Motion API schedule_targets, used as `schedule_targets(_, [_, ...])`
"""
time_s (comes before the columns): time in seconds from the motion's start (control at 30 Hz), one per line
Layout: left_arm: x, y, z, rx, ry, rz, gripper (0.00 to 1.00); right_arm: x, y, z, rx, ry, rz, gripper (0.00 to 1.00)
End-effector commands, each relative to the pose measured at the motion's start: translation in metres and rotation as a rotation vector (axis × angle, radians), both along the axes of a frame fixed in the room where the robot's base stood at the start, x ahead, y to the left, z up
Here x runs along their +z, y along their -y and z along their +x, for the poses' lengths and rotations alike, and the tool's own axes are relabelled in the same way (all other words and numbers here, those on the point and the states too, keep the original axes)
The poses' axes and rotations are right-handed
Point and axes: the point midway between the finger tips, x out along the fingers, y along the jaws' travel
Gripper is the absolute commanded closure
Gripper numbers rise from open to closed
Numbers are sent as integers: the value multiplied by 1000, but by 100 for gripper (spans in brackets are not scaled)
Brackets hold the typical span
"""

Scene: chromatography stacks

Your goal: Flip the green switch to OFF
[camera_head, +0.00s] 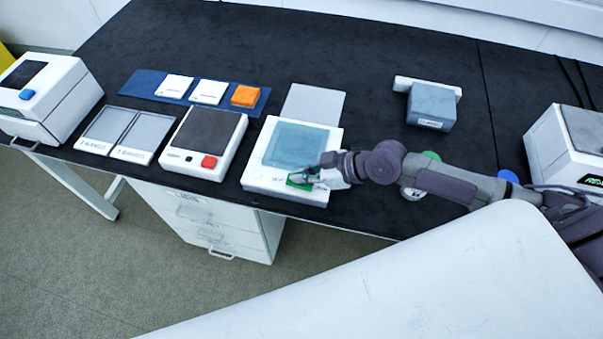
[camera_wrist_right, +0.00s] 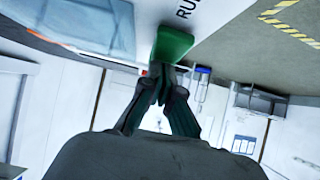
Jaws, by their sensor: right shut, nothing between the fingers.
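The green switch (camera_head: 300,182) sits on the front edge of a white device (camera_head: 262,178) with a pale blue top panel. My right gripper (camera_head: 306,177) is at the switch, shut, with its fingertips against or very close to it. In the right wrist view the green switch (camera_wrist_right: 173,45) stands just beyond the closed fingertips of the gripper (camera_wrist_right: 167,75), with part of the letters "RU" printed beside it. I cannot tell which position the switch is in. My left gripper is not in view.
Left of the device stands a white unit with a red button (camera_head: 209,161). A blue mat (camera_head: 150,77) holds white blocks and an orange block (camera_head: 245,95). A grey-blue box (camera_head: 431,106) stands behind my right arm, and a white machine (camera_head: 548,139) stands at the right.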

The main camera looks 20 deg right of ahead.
Motion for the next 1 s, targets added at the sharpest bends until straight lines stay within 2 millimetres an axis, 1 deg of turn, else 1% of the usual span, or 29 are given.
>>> schedule_targets(0.13, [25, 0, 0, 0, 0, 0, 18, 6, -3, 2, 1, -34, -46, 100])
schedule_targets(0.17, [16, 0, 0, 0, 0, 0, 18, -2, -2, 1, 1, -34, -44, 100])
schedule_targets(0.2, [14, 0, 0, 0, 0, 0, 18, -3, -2, 1, 1, -32, -44, 100])
schedule_targets(0.47, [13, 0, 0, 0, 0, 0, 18, -4, 0, 0, 1, -31, -43, 100])
schedule_targets(0.8, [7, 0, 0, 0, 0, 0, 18, -7, 12, -9, 1, -35, -45, 100])
schedule_targets(1.0, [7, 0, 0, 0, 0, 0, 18, -8, 13, -9, 2, -37, -46, 100])
